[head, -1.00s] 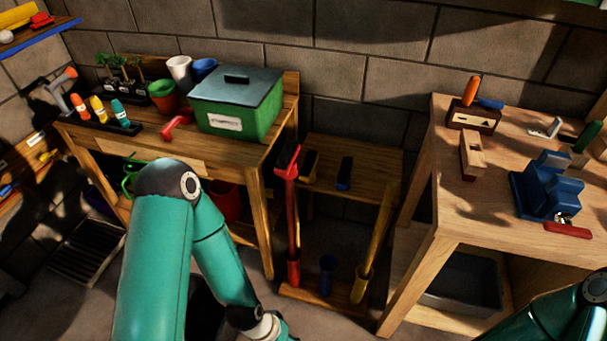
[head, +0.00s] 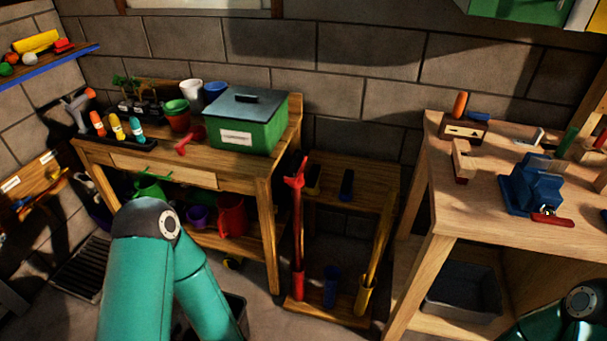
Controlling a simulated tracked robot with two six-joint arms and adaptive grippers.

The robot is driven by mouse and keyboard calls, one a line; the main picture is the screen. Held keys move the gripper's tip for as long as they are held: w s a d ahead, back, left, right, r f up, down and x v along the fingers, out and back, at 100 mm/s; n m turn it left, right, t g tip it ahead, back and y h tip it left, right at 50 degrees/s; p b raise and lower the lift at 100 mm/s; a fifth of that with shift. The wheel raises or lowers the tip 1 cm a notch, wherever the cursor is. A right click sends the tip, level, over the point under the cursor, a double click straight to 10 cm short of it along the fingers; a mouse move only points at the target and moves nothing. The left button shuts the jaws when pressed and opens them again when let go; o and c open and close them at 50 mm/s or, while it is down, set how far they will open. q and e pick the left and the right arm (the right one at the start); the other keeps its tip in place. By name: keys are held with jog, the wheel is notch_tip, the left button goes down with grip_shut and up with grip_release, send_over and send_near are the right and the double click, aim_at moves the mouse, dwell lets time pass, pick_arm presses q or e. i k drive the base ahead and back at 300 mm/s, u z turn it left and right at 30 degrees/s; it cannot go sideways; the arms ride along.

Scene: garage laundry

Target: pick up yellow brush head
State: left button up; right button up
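A dark block with yellow on it, which looks like the yellow brush head (head: 313,181), lies on the upper shelf of the low wooden rack (head: 372,201) between the two benches. It is small and shaded, partly behind the red tool's top. A blue brush head (head: 347,185) lies to its right on the same shelf. My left arm comes in at the lower left, and its gripper is below the picture. My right arm shows only at the lower right corner, and its gripper is out of view.
A red-handled tool (head: 298,235) and a yellow-handled one (head: 378,250) stand upright at the rack's front. The left bench holds a green box (head: 246,132). The right bench (head: 450,211) bears a blue vise (head: 533,184).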

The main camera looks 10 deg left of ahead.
aim_at(312, 188)
jog(key=u, duration=0.05)
jog(key=i, duration=1.1)
jog(key=z, duration=0.55)
